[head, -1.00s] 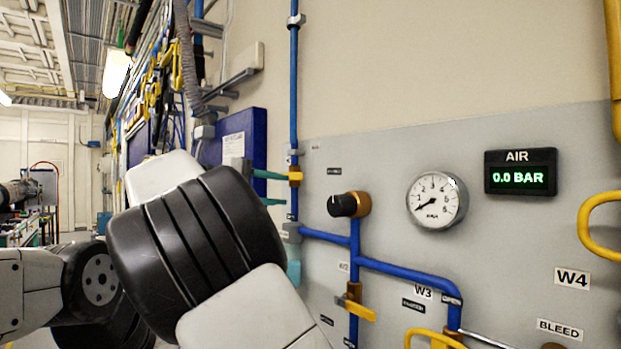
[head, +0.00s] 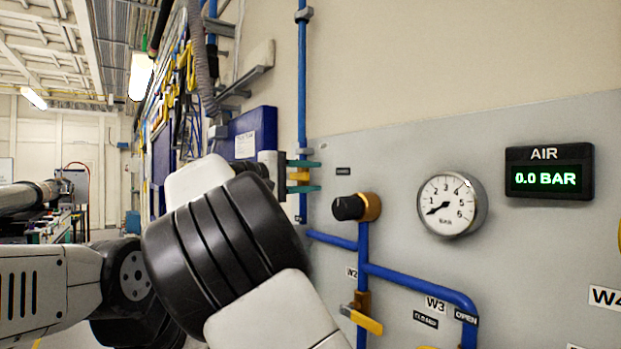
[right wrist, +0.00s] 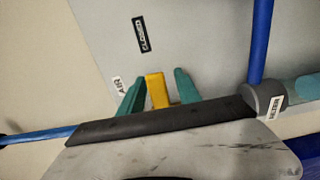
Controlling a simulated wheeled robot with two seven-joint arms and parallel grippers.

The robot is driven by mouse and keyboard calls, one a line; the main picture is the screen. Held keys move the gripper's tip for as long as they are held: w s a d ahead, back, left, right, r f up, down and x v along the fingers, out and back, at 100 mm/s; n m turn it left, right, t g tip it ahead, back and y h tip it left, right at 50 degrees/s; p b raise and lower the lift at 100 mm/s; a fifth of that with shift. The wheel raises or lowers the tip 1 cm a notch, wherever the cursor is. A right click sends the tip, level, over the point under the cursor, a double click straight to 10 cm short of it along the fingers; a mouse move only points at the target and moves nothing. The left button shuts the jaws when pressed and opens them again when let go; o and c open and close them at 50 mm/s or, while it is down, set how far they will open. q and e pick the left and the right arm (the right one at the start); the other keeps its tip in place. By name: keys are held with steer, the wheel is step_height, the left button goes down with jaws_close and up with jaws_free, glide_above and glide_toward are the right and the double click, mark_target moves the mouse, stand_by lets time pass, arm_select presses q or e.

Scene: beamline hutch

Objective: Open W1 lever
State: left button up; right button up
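The yellow lever (head: 299,176) is on the vertical blue pipe at the left of the grey panel; I take it as W1, but its name tag is too small to read. My right gripper (head: 304,176) has its two teal fingers apart, one above and one below the lever. In the right wrist view the yellow lever (right wrist: 157,90) stands between the teal fingers of the right gripper (right wrist: 158,92), with a small gap visible on its right side. A CLOSED label (right wrist: 141,35) is on the panel nearby. My left gripper is not in view.
On the panel are a black knob (head: 349,207), a round gauge (head: 452,204) reading low, and an AIR display (head: 549,178) showing 0.0 BAR. Another yellow lever (head: 366,321) sits below, near the W2 label. A blue box (head: 252,134) is close behind my right gripper.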

steer(key=shift+w+d, duration=0.15)
steer(key=shift+d, duration=0.05)
steer(key=shift+c, duration=0.4)
jaws_close()
stand_by(1.0)
